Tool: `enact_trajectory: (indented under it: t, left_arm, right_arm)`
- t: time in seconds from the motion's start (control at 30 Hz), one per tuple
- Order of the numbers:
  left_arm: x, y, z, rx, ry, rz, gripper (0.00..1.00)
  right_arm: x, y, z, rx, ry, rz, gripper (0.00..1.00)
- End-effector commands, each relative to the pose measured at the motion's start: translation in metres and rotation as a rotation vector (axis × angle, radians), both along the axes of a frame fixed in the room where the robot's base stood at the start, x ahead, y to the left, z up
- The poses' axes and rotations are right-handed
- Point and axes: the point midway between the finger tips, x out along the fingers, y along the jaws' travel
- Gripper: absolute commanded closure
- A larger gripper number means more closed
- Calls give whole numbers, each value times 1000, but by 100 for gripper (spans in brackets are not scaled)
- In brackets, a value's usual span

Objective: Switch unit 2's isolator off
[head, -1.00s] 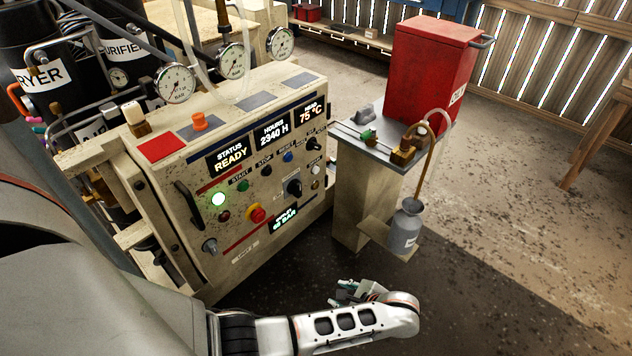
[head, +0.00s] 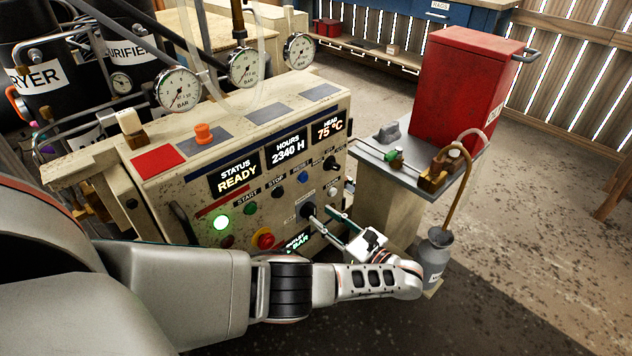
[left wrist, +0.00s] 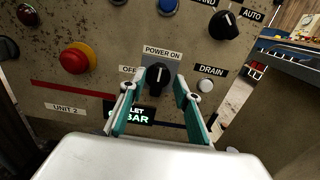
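The control panel (head: 165,195) carries a UNIT 2 label (left wrist: 66,108) in the left wrist view. Its black rotary isolator knob (left wrist: 158,80) sits under a POWER ON label (left wrist: 162,53), with a partly covered OFF label at its left. The knob's white mark points up toward POWER ON. My left gripper (left wrist: 156,88) is open, with one teal finger on each side of the knob; I cannot tell whether they touch it. In the head view my left gripper (head: 329,217) reaches the panel's lower right, by the knob (head: 307,211).
A red emergency button (left wrist: 75,59) is left of the knob, and a white DRAIN button (left wrist: 206,86) is right of it. An AUTO selector (left wrist: 224,25) is above right. A side stand (head: 390,205) with a red box (head: 460,90) stands to the right.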

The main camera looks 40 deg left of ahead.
Motion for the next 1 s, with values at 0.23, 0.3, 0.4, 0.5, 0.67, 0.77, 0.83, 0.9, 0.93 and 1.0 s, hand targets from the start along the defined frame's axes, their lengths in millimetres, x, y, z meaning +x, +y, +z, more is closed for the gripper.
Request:
enact_trajectory:
  t: [0.23, 0.3, 0.4, 0.5, 0.67, 0.77, 0.83, 0.9, 0.93, 1.0]
  left_arm:
    - [2, 30, -2, -1, 1, -2, 68]
    - [2, 34, -2, -2, 1, -2, 68]
    - [2, 37, -2, -2, 1, -2, 68]
    - [2, 37, -2, -3, 2, -2, 68]
    - [2, 37, -2, -3, 2, -2, 81]
    - [2, 37, -2, -3, 2, -2, 100]
    - [2, 36, -2, -3, 2, -2, 100]
    - [2, 36, -2, -3, 1, -2, 100]
    - [2, 36, -2, -3, 0, -2, 100]
    - [2, 36, -2, -3, -5, -1, 100]
  right_arm:
    - [-1, 0, -1, -1, 3, 0, 100]
    - [-1, 0, -1, -1, 3, 0, 100]
    - [-1, 0, -1, -1, 3, 0, 100]
    - [-1, 0, -1, -1, 3, 0, 100]
    - [-1, 0, -1, -1, 3, 0, 100]
    - [-1, 0, -1, -1, 3, 0, 100]
    - [-1, 0, -1, -1, 3, 0, 100]
    - [-1, 0, -1, -1, 3, 0, 100]
    - [0, 0, -1, -1, 2, 0, 100]
    - [0, 0, 0, -1, 1, -1, 100]
